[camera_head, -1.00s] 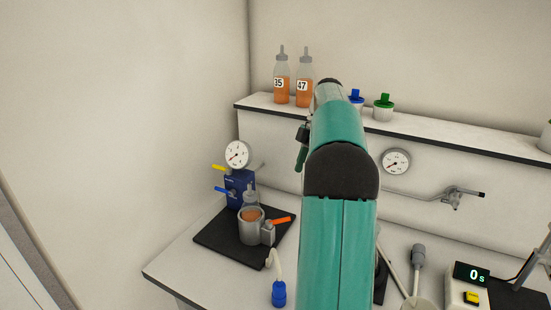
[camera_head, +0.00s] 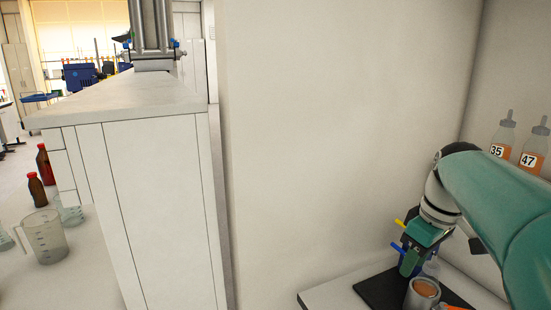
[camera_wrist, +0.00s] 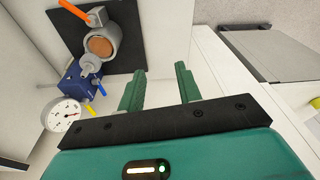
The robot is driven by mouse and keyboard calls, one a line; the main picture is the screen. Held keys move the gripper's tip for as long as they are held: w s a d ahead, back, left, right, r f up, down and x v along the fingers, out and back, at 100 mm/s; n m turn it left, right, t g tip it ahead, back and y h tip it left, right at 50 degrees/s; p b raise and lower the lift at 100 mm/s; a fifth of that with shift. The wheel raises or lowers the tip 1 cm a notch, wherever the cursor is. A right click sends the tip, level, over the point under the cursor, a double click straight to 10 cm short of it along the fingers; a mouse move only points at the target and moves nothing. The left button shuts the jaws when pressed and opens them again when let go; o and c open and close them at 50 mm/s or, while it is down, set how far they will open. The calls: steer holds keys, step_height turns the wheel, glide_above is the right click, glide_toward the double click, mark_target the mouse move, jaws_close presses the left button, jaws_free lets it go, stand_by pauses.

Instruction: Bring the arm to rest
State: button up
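My arm (camera_head: 500,205) is green and reaches in from the right edge of the head view, bending down at a dark joint. My gripper (camera_head: 410,262) hangs at its end, in front of the wall and over the corner of the bench in that picture. In the wrist view my gripper (camera_wrist: 161,78) has its two green fingers spread apart with nothing between them. It is apart from the metal cup of orange juice (camera_wrist: 101,45).
The cup stands on a black mat (camera_head: 375,292), near a blue device (camera_wrist: 78,78) with a dial gauge (camera_wrist: 63,114). Bottles 35 (camera_head: 500,140) and 47 (camera_head: 534,148) stand at right. A white partition (camera_head: 165,200) and a beaker (camera_head: 42,237) are at left.

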steer(key=s+a+f+m+t+h, duration=0.1)
steer(key=s+a+f+m+t, duration=0.3)
steer(key=s+a+f, duration=0.3)
steer(key=s+a+m, duration=0.1)
steer(key=s+a, duration=0.4)
steer(key=a, duration=0.3)
steer(key=shift+f+m, duration=0.3)
steer(key=shift+m, duration=0.1)
